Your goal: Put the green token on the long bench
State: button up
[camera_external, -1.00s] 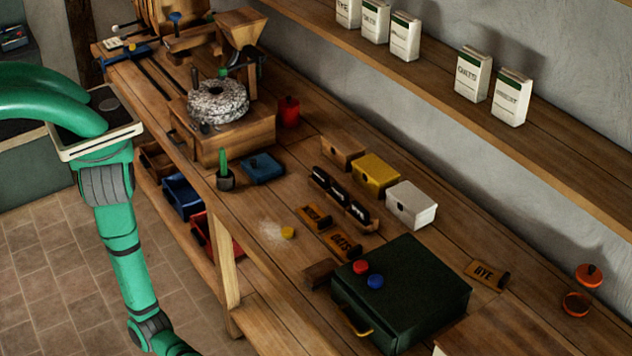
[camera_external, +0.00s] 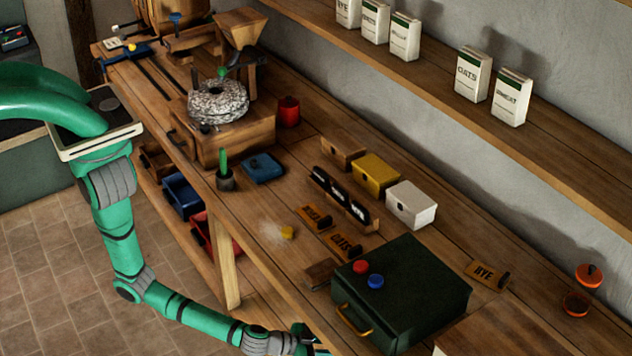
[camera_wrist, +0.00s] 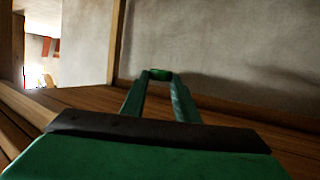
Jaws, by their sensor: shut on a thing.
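The green token (camera_wrist: 161,74) is small and sits between the tips of my gripper's two green fingers in the wrist view. My gripper (camera_wrist: 159,80) is shut on it. In the external view my gripper (camera_external: 312,346) is at the bottom edge, low by the near side of the long bench (camera_external: 262,262), left of and below the dark green box; the token cannot be made out there. The long bench is a wooden worktop running from upper left to lower right.
A dark green box (camera_external: 420,290) carries a red token (camera_external: 361,267) and a blue token (camera_external: 376,282). A yellow token (camera_external: 287,232) lies on the bench. Yellow (camera_external: 376,172) and white (camera_external: 411,205) boxes stand behind. A shelf (camera_external: 440,90) with cartons runs above.

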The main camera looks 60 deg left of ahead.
jog(key=w+a+f+n+y, duration=0.1)
jog(key=w+a+n+y, duration=0.1)
jog(key=a, duration=1.5)
jog(key=w+a+f+n+t+y, duration=0.1)
jog(key=w+a+n+y, duration=0.1)
jog(key=a, duration=1.5)
jog(key=n+y, duration=0.1)
jog(key=y, duration=0.1)
jog(key=shift+w+f+t+y, duration=0.2)
jog(key=shift+w+t+y, duration=0.1)
jog(key=shift+w, duration=0.1)
